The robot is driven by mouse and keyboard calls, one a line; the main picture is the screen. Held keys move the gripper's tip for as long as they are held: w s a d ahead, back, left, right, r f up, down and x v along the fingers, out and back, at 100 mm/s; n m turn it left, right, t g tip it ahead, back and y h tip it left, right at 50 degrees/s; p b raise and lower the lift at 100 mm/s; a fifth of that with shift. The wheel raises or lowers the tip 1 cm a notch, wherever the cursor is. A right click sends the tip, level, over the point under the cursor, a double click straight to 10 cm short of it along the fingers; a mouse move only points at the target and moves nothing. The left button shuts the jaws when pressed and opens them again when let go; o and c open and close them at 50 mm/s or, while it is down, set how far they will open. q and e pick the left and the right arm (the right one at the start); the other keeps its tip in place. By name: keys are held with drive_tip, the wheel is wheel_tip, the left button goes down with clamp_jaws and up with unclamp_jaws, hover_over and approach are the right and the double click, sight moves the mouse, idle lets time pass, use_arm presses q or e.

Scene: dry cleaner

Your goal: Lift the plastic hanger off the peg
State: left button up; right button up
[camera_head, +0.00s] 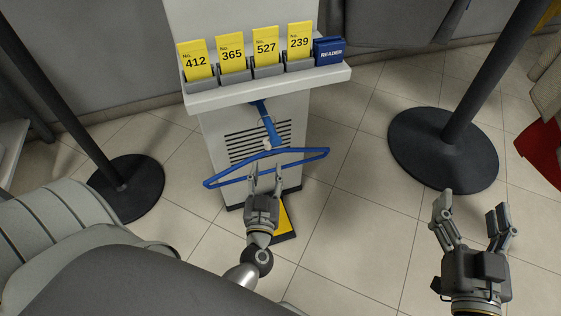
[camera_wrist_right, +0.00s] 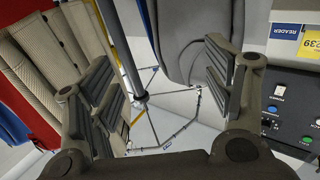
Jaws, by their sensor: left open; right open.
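A blue plastic hanger (camera_head: 310,155) hangs at the front of the light kiosk, below its shelf. Its hook end is near a blue peg (camera_head: 268,122) that sticks out under the shelf. How the hook sits on the peg is too small to tell. My left gripper (camera_head: 266,172) is open, with its fingertips at the middle of the hanger, below the hook. I cannot tell whether they touch it. My right gripper (camera_head: 473,208) is open and empty, well to the right of the hanger. In the right wrist view its open fingers (camera_wrist_right: 160,95) have nothing between them.
Yellow number cards (camera_head: 231,53) and a blue reader box (camera_head: 328,50) stand on the kiosk shelf (camera_head: 270,92). A dark round-based post (camera_head: 443,148) stands to the right, another (camera_head: 126,187) to the left. Tiled floor between kiosk and right post is clear.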

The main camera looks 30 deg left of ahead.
sight(267, 147)
use_arm(q)
drive_tip(key=x, duration=0.4)
drive_tip(key=shift+w+a+b, duration=0.1)
drive_tip(key=shift+a+b, duration=0.1)
drive_tip(key=shift+b, duration=0.15)
drive_tip(key=shift+w+a, duration=0.25)
drive_tip(key=shift+w, duration=0.35)
drive_tip(key=b+x, duration=0.1)
drive_tip(key=x, duration=0.3)
drive_tip(key=shift+s+a+b, duration=0.1)
drive_tip(key=shift+a+b, duration=0.1)
drive_tip(key=shift+b, duration=0.2)
drive_tip(key=shift+w+a+r, duration=0.1)
drive_tip(key=shift+w+a, duration=0.15)
drive_tip(key=shift+w, duration=0.25)
clamp_jaws()
use_arm(e)
drive_tip(key=s+r+t+y, duration=0.2)
drive_tip(key=s+r+t, duration=0.2)
drive_tip(key=r+t, duration=0.3)
wheel_tip(267, 147, up, 5)
drive_tip(key=shift+s+a+f+t, duration=0.15)
drive_tip(key=shift+s+a+t, duration=0.1)
drive_tip(key=shift+s+t, duration=0.15)
